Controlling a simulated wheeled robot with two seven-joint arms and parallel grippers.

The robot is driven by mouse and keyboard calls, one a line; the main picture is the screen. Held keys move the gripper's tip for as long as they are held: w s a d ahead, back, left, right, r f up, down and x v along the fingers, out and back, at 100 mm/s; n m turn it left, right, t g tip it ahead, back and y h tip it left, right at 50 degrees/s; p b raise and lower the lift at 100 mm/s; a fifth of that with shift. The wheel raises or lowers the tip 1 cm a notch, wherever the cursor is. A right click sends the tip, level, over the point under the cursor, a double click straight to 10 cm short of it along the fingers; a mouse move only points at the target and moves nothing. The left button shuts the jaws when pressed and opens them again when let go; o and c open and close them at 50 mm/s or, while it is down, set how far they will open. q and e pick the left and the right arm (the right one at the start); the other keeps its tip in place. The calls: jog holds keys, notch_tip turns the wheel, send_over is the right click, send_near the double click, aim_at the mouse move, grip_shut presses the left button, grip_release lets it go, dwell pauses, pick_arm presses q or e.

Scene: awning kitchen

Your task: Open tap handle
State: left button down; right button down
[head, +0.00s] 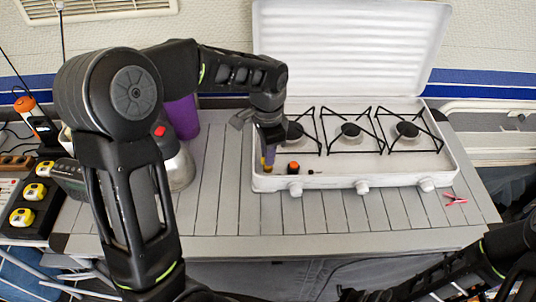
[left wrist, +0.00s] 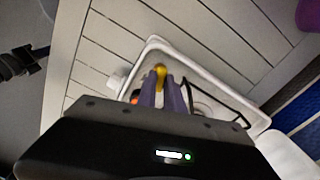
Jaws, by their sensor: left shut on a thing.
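My left gripper (head: 267,158) points down at the front left corner of the white gas stove (head: 330,178). Its fingers are shut on a small yellow piece, probably the tap handle (head: 268,167). The yellow piece also shows at the fingertips in the left wrist view (left wrist: 160,73). Its lower part and any tap body are too small to make out. A small orange and black piece (head: 293,167) sits just right of the fingers, apart from them in the head view. My right arm enters at the lower right, but I cannot make out its gripper.
The stove has three black-grated burners, front knobs (head: 362,187) and a raised lid (head: 350,50). A steel kettle (head: 182,172) and a purple container (head: 184,117) stand at left, close to my left arm. A pink clip (head: 455,199) lies on the right. The front grey table (head: 330,222) is clear.

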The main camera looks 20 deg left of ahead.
pick_arm(q)
jog(key=n+b, duration=0.1)
jog(key=n, duration=0.2)
jog(key=shift+n, duration=0.4)
jog(key=n, duration=0.3)
jog(key=shift+n+b, duration=0.3)
jog(key=shift+b, duration=0.05)
jog(key=n, duration=0.3)
jog(key=shift+n+b, duration=0.3)
jog(key=shift+n, duration=1.6)
jog(key=c, duration=1.5)
grip_release()
jog(key=shift+o, duration=0.2)
jog(key=shift+r, duration=0.15)
